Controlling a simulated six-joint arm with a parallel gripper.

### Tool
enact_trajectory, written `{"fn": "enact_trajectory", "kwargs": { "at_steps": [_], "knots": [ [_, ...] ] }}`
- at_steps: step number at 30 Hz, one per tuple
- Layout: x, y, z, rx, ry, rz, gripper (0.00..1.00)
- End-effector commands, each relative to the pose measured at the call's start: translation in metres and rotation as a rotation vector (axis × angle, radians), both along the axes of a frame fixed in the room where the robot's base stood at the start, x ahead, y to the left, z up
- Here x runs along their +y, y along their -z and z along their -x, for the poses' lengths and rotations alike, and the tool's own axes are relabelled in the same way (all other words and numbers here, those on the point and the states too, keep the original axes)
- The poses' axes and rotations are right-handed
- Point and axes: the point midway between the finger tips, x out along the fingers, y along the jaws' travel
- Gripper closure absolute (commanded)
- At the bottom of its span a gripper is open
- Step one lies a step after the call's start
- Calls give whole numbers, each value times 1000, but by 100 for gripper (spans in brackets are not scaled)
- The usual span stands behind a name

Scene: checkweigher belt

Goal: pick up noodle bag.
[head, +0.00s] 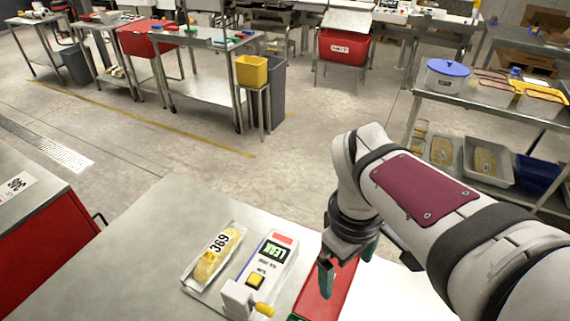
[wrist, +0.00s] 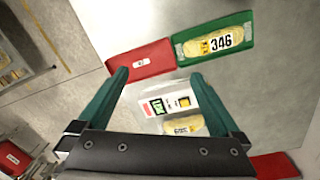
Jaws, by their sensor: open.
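A noodle bag (head: 213,252) labelled 369 lies on the table beside the leak tester (head: 262,272), whose display reads LEAK. In the wrist view this bag (wrist: 183,127) shows between the fingers, partly cut off by my gripper's body. A second noodle bag (wrist: 208,45) labelled 346 lies in a green tray (wrist: 183,63); it is hidden or out of frame in the head view. My gripper (head: 345,262) is open, above and to the right of the tester. In the wrist view my gripper (wrist: 160,73) has nothing between its fingertips.
A red tray (head: 312,294) lies right of the tester, under my gripper; it also shows in the wrist view (wrist: 138,64). The table (head: 150,235) is bare left of bag 369. A rack (head: 450,108) with tubs and more bags stands at the right.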

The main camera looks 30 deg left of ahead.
Motion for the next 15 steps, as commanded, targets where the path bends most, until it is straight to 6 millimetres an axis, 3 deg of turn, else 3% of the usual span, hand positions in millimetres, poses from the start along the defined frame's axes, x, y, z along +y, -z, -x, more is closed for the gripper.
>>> {"fn": "enact_trajectory", "kwargs": {
  "at_steps": [1, 2, 3, 6, 9, 10, 15],
  "knots": [
    [60, 8, -16, -19, -377, 59, 0],
    [99, 13, -22, -36, -621, 102, 0],
    [149, 22, -21, -60, -926, 158, 0],
    [250, 46, 4, -108, -1519, 292, 0],
    [304, 63, 31, -138, -1842, 382, 0],
    [312, 65, 37, -144, -1896, 399, 0],
    [322, 94, 33, -146, -1973, 424, 0]
  ]
}}
